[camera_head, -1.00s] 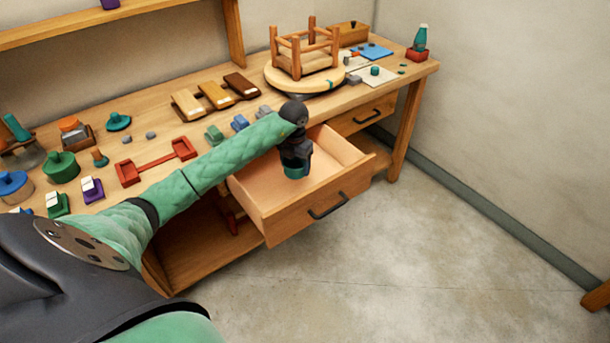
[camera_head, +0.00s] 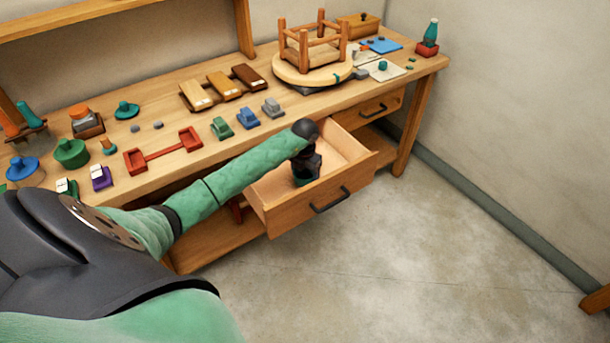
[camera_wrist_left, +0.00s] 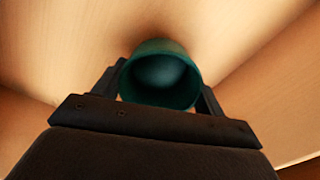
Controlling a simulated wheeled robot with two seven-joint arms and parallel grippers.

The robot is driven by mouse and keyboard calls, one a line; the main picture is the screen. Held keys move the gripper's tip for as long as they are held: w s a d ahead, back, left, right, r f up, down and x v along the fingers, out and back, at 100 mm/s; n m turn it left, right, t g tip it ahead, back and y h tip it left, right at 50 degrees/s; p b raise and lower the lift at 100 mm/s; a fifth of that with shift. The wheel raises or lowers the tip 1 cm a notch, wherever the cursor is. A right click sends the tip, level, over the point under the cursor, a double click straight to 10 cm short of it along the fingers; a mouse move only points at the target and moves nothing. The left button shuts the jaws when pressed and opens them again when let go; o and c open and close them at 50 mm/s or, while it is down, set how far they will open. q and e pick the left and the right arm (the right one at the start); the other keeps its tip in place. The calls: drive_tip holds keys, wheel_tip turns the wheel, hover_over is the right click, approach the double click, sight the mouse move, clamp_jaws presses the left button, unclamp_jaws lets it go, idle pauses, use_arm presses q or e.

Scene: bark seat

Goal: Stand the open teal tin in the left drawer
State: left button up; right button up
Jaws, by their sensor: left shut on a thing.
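The open teal tin (camera_wrist_left: 160,78) is between the fingers of my left gripper (camera_wrist_left: 160,90) in the left wrist view, its round mouth facing the camera. In the head view my left gripper (camera_head: 305,172) points down inside the pulled-out left drawer (camera_head: 330,203). The gripper is shut on the tin, and a bit of the tin (camera_head: 301,182) shows below it, low in the drawer. The tin looks upright. I cannot tell whether its base touches the drawer floor. My right gripper is not in view.
The drawer is otherwise bare where I see it. A second drawer (camera_head: 372,108) to the right is shut. The bench top (camera_head: 185,155) above holds a red rack (camera_head: 162,152), several coloured blocks and an upturned stool (camera_head: 315,45) on a round board.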

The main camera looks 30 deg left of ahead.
use_arm(q)
drive_tip(key=shift+f, duration=0.7)
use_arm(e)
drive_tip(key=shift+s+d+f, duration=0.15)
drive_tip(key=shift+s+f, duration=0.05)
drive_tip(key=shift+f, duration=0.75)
use_arm(q)
drive_tip(key=shift+f, duration=0.15)
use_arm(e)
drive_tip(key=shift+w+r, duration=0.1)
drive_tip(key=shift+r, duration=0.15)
use_arm(q)
drive_tip(key=o, duration=1)
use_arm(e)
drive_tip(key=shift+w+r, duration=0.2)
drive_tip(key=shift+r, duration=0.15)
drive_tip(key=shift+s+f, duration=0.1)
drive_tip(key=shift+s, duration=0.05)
use_arm(q)
drive_tip(key=shift+r, duration=0.4)
wheel_tip(320, 180, up, 5)
drive_tip(key=shift+f+b, duration=0.2)
drive_tip(key=shift+b, duration=0.7)
wheel_tip(320, 180, up, 7)
drive_tip(key=shift+f+b, duration=0.1)
drive_tip(key=shift+b, duration=0.85)
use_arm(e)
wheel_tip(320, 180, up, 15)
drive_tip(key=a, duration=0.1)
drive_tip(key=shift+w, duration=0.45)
